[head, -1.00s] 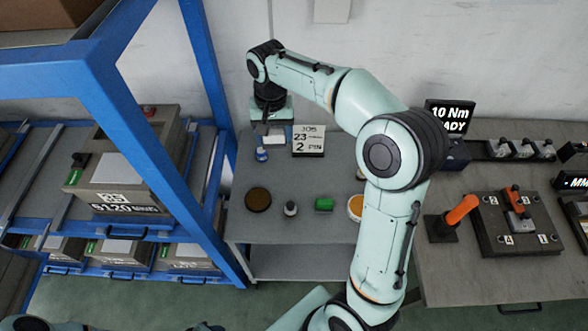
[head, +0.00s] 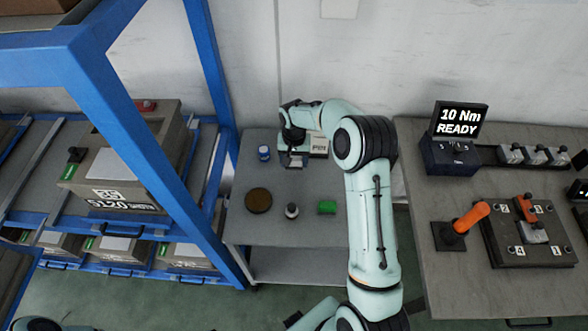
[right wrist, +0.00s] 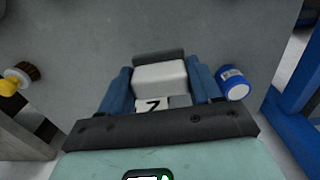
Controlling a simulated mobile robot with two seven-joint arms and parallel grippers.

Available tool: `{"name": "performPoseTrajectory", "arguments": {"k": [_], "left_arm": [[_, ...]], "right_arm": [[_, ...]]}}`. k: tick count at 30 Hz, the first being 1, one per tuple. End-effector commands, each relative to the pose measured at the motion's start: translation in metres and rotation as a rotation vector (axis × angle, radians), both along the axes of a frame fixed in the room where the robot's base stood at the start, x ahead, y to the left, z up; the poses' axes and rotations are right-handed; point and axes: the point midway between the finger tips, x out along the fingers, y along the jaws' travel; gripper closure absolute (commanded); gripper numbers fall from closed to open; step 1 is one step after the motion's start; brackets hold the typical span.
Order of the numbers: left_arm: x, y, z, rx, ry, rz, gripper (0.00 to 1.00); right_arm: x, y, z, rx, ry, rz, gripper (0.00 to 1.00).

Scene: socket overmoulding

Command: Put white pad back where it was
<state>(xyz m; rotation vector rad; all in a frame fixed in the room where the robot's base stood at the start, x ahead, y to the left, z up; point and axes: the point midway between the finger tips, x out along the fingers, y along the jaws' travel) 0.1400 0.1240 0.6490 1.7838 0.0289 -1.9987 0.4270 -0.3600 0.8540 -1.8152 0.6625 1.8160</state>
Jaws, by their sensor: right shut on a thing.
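The white pad (right wrist: 160,75) is a small pale block between the two blue fingers of my right gripper (right wrist: 158,92) in the right wrist view. My right gripper (head: 294,160) is shut on it, over the back part of the grey side table (head: 240,225). In the head view the pad (head: 296,159) shows small at the gripper's tip. I cannot tell whether it touches the table. A printed card (head: 318,146) is partly hidden behind the gripper; part of a card with a digit (right wrist: 152,104) shows below the pad in the wrist view. My left gripper is out of view.
A blue jar (head: 263,153) stands close left of the gripper. A brown disc (head: 258,201), a dark-topped bottle (head: 291,211) and a green block (head: 327,207) sit nearer the front. A blue rack (head: 165,120) borders the left; a workbench (head: 440,290) stands right.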

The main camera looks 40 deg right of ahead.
Motion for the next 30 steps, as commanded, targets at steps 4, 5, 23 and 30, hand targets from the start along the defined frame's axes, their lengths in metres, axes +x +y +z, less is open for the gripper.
{"name": "performPoseTrajectory", "arguments": {"k": [4, 5, 23, 30], "left_arm": [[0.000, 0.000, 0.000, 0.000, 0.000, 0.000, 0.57], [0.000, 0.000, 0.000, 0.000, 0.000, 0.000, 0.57], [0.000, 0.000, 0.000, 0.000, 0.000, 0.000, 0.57], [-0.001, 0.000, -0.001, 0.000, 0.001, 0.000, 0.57]], "right_arm": [[0.001, 0.000, -0.011, -0.001, -0.001, 0.001, 0.65], [0.001, 0.000, -0.013, -0.001, -0.001, 0.001, 0.65], [0.000, 0.000, -0.054, -0.001, -0.001, 0.000, 0.65], [0.000, 0.000, -0.056, -0.001, -0.001, 0.000, 0.11]]}}
